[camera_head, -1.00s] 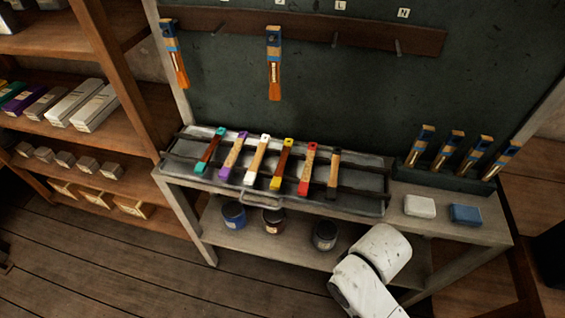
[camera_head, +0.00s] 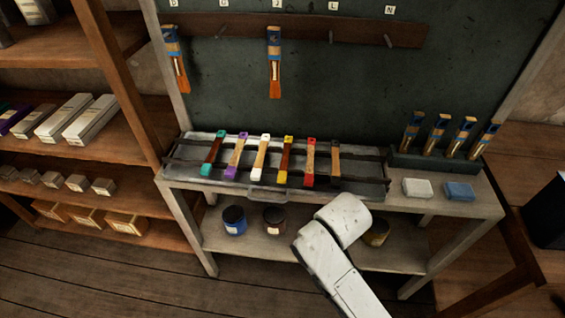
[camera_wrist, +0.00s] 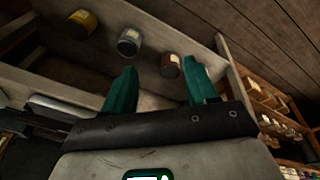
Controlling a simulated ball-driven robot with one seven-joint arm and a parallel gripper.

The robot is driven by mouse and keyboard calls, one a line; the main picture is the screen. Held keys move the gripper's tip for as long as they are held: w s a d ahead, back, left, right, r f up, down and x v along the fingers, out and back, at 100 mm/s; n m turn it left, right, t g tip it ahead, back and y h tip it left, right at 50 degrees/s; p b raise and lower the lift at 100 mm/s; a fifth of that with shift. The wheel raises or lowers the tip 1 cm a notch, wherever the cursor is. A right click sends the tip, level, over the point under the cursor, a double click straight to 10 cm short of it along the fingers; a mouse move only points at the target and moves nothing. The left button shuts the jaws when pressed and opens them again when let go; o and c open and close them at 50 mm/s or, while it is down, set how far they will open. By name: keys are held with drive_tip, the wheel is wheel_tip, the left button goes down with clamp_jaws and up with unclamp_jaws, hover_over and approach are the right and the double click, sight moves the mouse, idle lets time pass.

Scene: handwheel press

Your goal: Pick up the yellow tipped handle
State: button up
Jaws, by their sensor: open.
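The yellow tipped handle (camera_head: 285,161) lies on the grey metal tray (camera_head: 212,180) on the bench top, between a white tipped handle (camera_head: 261,158) and a red tipped handle (camera_head: 309,163). Its yellow ends show, with a dark reddish-brown middle. My gripper (camera_wrist: 160,80) shows in the wrist view with its two green fingers apart and nothing between them. It faces the lower shelf with its jars. In the head view my white arm is in front of the bench, and the gripper itself is hidden there. The yellow tipped handle cannot be made out in the wrist view.
Teal (camera_head: 214,150), purple (camera_head: 236,157) and black tipped handles (camera_head: 335,161) share the tray. A rack of brushes (camera_head: 437,140), a white block (camera_head: 417,188) and a blue block (camera_head: 459,191) stand right. Jars (camera_head: 234,219) sit on the lower shelf. Shelving (camera_head: 125,110) stands left.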

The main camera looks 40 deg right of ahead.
drive_tip(key=w+d+r+m+h+b, duration=0.1)
drive_tip(key=w+d+r+m+b, duration=0.15)
drive_tip(key=w, duration=0.45)
drive_tip(key=w+d+r+m+h+b, duration=0.1)
drive_tip(key=w+d+r+m, duration=0.15)
drive_tip(key=w, duration=0.45)
drive_tip(key=m+t+b, duration=0.1)
drive_tip(key=m+b, duration=0.1)
drive_tip(key=m, duration=0.1)
approach(285, 158)
drive_tip(key=x, duration=0.8)
drive_tip(key=shift+p, duration=0.3)
clamp_jaws()
